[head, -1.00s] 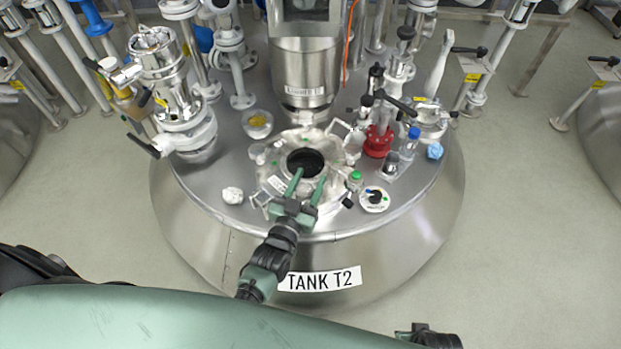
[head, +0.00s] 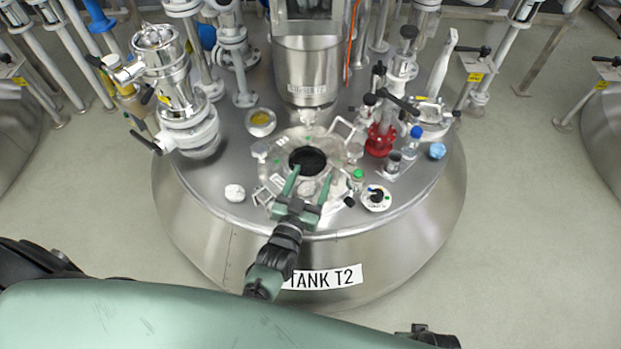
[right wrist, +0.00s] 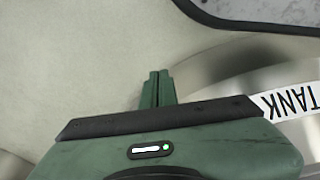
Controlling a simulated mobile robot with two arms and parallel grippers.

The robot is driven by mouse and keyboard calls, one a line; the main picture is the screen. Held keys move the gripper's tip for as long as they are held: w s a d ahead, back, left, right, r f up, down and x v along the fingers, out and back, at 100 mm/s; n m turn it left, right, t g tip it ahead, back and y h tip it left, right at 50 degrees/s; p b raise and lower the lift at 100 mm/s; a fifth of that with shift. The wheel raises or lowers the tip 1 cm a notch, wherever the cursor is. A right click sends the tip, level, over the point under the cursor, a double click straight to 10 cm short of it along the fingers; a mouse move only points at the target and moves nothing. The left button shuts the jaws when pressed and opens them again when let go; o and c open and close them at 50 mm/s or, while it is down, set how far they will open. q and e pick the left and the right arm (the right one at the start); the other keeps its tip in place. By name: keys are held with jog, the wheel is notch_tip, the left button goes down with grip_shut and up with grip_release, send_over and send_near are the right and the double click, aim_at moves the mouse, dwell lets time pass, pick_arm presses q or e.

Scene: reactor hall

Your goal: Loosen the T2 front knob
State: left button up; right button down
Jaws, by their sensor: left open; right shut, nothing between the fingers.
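The round hatch with a dark opening (head: 308,160) sits on top of the steel tank labelled TANK T2 (head: 325,277). My left gripper (head: 310,184) is open over the front rim of the hatch, fingers pointing at the opening. A pale knob-like part (head: 308,187) shows between its fingers, with a gap on each side; whether this is the front knob, and whether the fingers are level with it, I cannot tell. My right gripper (right wrist: 158,88) is shut and empty in the right wrist view, above the floor beside the tank.
A steel vessel (head: 306,70) rises behind.

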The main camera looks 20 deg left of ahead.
pick_arm(q)
jog(key=shift+s, duration=0.25)
jog(key=s+p, duration=0.1)
jog(key=s, duration=0.6)
jog(key=shift+s+a, duration=0.15)
jog(key=shift+a, duration=0.05)
pick_arm(e)
jog(key=f, duration=0.1)
jog(key=s+f, duration=0.1)
jog(key=shift+s+d+f, duration=0.1)
jog(key=shift+s+f, duration=0.2)
jog(key=shift+f, duration=0.05)
